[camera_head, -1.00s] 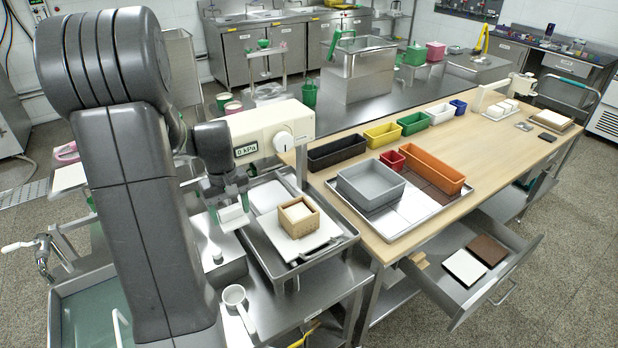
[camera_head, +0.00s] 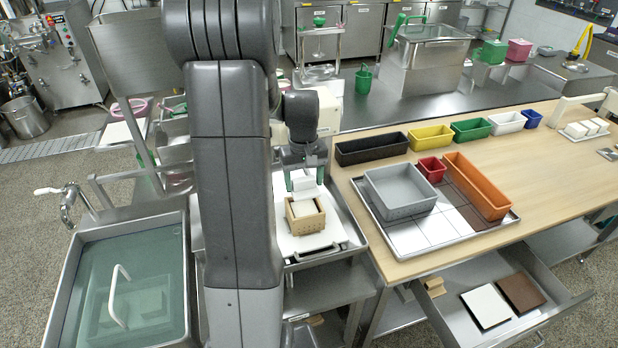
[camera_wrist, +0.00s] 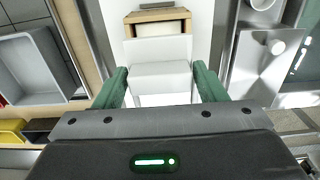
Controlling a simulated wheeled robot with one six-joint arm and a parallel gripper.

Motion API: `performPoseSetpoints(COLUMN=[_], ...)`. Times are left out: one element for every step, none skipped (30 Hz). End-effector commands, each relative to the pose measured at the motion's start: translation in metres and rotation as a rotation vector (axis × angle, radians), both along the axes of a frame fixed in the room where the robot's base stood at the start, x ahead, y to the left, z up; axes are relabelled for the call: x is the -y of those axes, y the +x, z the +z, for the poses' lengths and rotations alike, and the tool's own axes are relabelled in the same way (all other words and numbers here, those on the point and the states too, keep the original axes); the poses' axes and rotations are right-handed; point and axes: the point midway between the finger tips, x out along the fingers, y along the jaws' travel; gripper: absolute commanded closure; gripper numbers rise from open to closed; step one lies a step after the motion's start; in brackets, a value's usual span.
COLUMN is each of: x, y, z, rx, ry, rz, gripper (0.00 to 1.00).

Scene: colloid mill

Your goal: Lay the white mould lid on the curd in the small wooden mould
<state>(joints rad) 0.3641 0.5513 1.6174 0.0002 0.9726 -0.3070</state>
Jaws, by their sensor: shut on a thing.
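The white mould lid (camera_head: 303,187) is held between the green fingers of my gripper (camera_head: 304,178). In the wrist view my gripper (camera_wrist: 160,86) is shut on the lid (camera_wrist: 160,72), whose white faces show between the fingers. The small wooden mould (camera_head: 306,225) stands on a white board just in front of and below the lid in the head view. White curd (camera_head: 303,208) shows inside its rim. In the wrist view the mould (camera_wrist: 157,15) is beyond the lid, which hides part of it. The lid appears apart from the curd; the exact height gap cannot be told.
The white board (camera_head: 330,237) lies in a steel tray around the mould. An open drawer (camera_head: 450,312) juts out at the lower right. A water-filled sink (camera_head: 130,290) is at left.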

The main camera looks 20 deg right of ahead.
Motion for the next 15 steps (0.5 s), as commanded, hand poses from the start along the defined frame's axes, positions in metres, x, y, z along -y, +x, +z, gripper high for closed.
performPoseSetpoints(x=[0.000, 0.000, 0.000, 0.000, 0.000, 0.000, 0.000, 0.000, 0.000, 0.000, 0.000, 0.000, 0.000, 0.000, 0.000], y=[0.000, 0.000, 0.000, 0.000, 0.000, 0.000, 0.000, 0.000, 0.000, 0.000, 0.000, 0.000, 0.000, 0.000, 0.000], z=[-0.005, -0.007, -0.010, -0.013, -0.015, -0.019, -0.022, -0.024, -0.028, -0.031, -0.034, -0.037, -0.039, -0.042, -0.044], rx=[-0.001, -0.001, -0.001, -0.001, -0.001, -0.001, -0.002, -0.002, -0.002, -0.002, -0.002, -0.002, -0.001, -0.001, -0.001], ry=[0.000, 0.000, 0.000, 0.000, 0.000, 0.000, 0.000, 0.000, 0.001, 0.001, 0.001, 0.000, 0.000, 0.000, 0.000], rz=[0.000, 0.000, 0.000, 0.000, 0.000, 0.000, 0.000, 0.000, 0.000, 0.000, 0.000, 0.000, 0.000, 0.000, 0.000], gripper=[0.59, 0.59, 0.59, 0.59, 0.59, 0.59, 0.59, 0.59, 0.59, 0.59, 0.59, 0.59, 0.59, 0.59, 0.59])
